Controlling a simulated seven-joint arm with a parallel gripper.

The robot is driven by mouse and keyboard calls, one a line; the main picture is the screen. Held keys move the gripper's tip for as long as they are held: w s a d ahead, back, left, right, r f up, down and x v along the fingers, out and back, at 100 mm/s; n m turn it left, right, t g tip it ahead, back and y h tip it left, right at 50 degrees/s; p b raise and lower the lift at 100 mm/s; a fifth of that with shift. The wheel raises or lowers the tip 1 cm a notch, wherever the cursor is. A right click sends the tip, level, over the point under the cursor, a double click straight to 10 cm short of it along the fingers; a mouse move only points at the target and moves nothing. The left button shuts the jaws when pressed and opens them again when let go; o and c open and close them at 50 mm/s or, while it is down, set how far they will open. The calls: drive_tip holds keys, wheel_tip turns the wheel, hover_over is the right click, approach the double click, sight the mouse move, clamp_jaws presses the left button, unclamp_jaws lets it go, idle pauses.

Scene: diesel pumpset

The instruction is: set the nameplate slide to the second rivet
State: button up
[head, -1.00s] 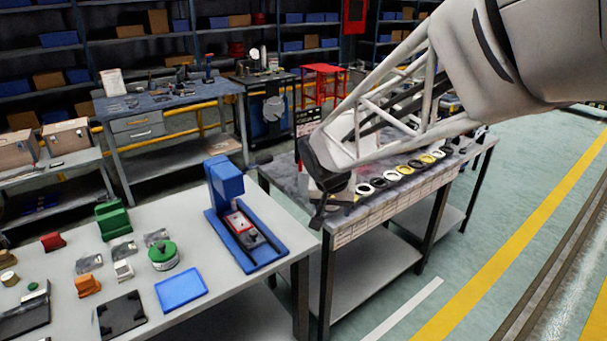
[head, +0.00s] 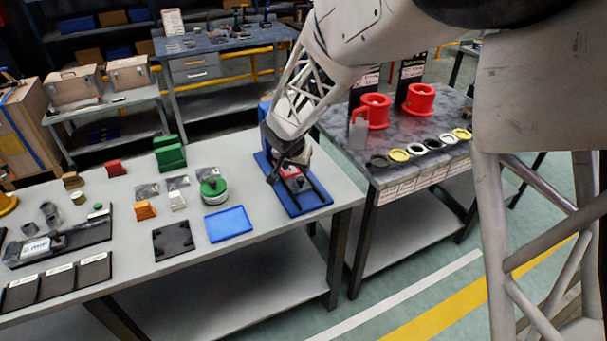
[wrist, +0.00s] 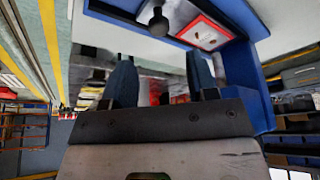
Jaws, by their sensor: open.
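The blue riveting stand (head: 315,205) is on the grey bench's right end. Its red-edged nameplate slide (head: 289,172) is partly hidden by my gripper (head: 281,166) in the head view. In the wrist view, the slide (wrist: 207,32) carries a pale plate with small marks; I cannot tell which rivet it is set to. A dark round knob (wrist: 158,22) is beside the plate. My gripper (wrist: 162,80) is open, its two fingers apart with nothing between them. The knob appears beyond the gap, apart from the fingers. The stand's upright is mostly hidden behind my arm.
A blue tray (head: 229,224), a green round container (head: 213,190) and a black plate (head: 173,241) lie left of the stand. Behind it on the right, a second table holds red spools (head: 420,98) and several rings (head: 433,144). The bench's front edge is close.

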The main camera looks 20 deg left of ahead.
sight(300, 178)
drive_tip(key=shift+f, duration=0.15)
drive_tip(key=shift+x, duration=3.75)
drive_tip(key=shift+w, duration=0.1)
drive_tip(key=shift+c, duration=0.2)
clamp_jaws()
